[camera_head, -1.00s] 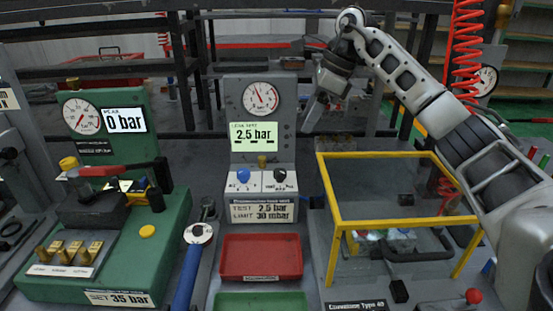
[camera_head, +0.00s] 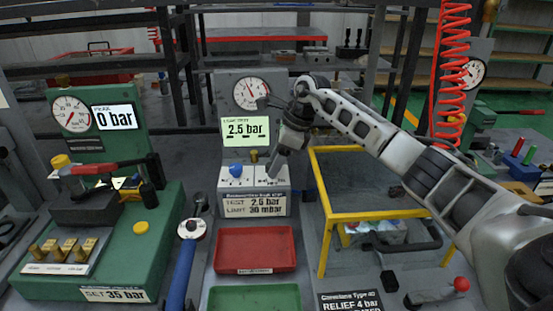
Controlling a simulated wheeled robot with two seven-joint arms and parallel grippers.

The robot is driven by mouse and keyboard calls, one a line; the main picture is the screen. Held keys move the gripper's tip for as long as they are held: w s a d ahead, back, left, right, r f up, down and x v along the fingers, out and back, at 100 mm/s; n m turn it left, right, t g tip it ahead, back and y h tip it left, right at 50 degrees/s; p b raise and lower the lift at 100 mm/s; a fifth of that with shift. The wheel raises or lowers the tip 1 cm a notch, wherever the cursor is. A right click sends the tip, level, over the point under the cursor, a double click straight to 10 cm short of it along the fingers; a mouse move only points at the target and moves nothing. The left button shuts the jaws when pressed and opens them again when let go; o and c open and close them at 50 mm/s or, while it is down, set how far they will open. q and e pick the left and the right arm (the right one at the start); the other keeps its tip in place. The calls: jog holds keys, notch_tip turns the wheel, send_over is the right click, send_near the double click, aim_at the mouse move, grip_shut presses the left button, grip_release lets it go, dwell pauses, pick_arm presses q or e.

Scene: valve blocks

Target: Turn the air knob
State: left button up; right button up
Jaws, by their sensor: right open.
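A grey test unit (camera_head: 215,110) stands in the middle, with a round gauge (camera_head: 251,93) and a green display (camera_head: 248,131) reading 2.5 bar. Its lower panel carries a blue knob (camera_head: 236,170), in plain view on the left. The dark knob at the panel's right is hidden behind my right gripper (camera_head: 271,174). The small labels by the knobs are too small to read, so I cannot tell which is the air knob. My right gripper points down at the panel's right half, open; contact cannot be told. My left gripper is not in view.
A yellow frame (camera_head: 367,216) stands right of the unit, under my right arm. A red tray (camera_head: 254,248) and a green tray (camera_head: 255,298) lie in front. A green pump bench (camera_head: 160,222) with a red lever (camera_head: 97,169) is at the left. A red coiled hose (camera_head: 452,65) hangs at the right.

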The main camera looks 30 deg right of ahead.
jog(key=c, duration=1)
jog(key=m, duration=0.2)
jog(key=m+t+h+p, duration=0.1)
jog(key=m, duration=0.1)
jog(key=shift+s+a+r+m, duration=0.1)
jog(key=shift+s+a+m, duration=0.05)
jog(key=shift+m, duration=0.15)
jog(key=shift+a+m+t+h, duration=0.15)
jog(key=shift+m+h, duration=0.3)
jog(key=shift+m, duration=0.55)
jog(key=shift+a+m+t+h, duration=0.1)
jog(key=shift+m+t+h, duration=0.25)
jog(key=shift+m, duration=0.65)
jog(key=o, duration=1)
